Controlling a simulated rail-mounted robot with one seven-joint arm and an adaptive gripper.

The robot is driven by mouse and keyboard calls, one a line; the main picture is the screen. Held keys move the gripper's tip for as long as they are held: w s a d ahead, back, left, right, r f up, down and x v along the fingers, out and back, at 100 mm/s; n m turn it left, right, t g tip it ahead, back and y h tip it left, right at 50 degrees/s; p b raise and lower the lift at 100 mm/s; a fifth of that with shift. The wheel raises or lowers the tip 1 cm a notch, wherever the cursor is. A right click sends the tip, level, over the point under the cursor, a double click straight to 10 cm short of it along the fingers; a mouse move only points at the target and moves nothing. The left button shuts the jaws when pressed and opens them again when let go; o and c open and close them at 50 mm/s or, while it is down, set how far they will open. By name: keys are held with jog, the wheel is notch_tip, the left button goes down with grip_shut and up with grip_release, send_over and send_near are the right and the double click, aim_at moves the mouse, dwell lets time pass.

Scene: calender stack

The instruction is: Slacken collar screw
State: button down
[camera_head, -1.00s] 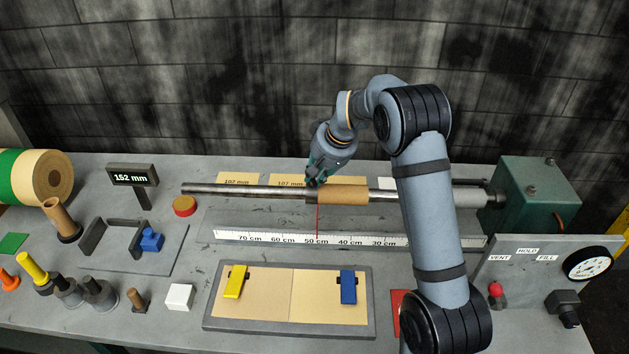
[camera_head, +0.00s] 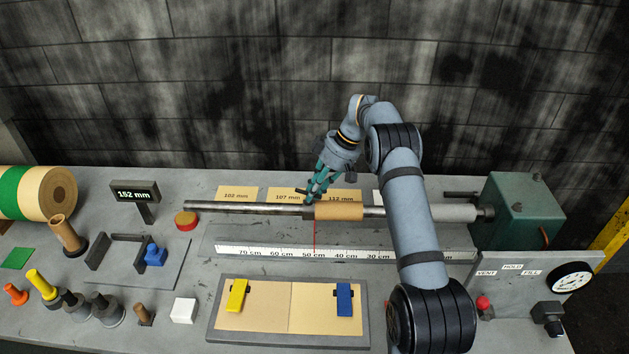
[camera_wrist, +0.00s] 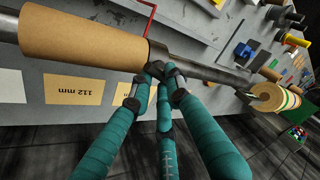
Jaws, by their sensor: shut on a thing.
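A dark collar (camera_head: 308,212) sits on the steel shaft (camera_head: 240,207), against the left end of a brown cardboard core (camera_head: 340,211). My gripper (camera_head: 309,200) reaches down from above and behind, with its teal fingertips at the collar's top. In the wrist view my gripper (camera_wrist: 162,72) is closed in at the collar (camera_wrist: 158,54), beside the core (camera_wrist: 85,46). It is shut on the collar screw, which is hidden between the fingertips. A thin red pointer hangs from the collar to the white ruler (camera_head: 330,254), near 50 cm.
Plates marked 102 mm (camera_head: 237,194), 107 mm (camera_head: 283,194) and 112 mm (camera_head: 343,196) lie behind the shaft. A green housing (camera_head: 520,212) holds the shaft's right end. A framed board (camera_head: 288,341) with yellow and blue clips lies in front. A display (camera_head: 135,192) reads 152 mm.

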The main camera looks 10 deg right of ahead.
jog(key=shift+w+r+n+p, duration=0.2)
jog(key=shift+n+p, duration=0.4)
jog(key=shift+p, duration=0.35)
jog(key=shift+f+n+g+p, duration=0.15)
jog(key=shift+n+g+p, duration=0.15)
jog(key=shift+g+p, duration=0.15)
jog(key=c, duration=1.6)
grip_release()
jog(key=shift+f+b, duration=0.15)
jog(key=shift+b, duration=0.3)
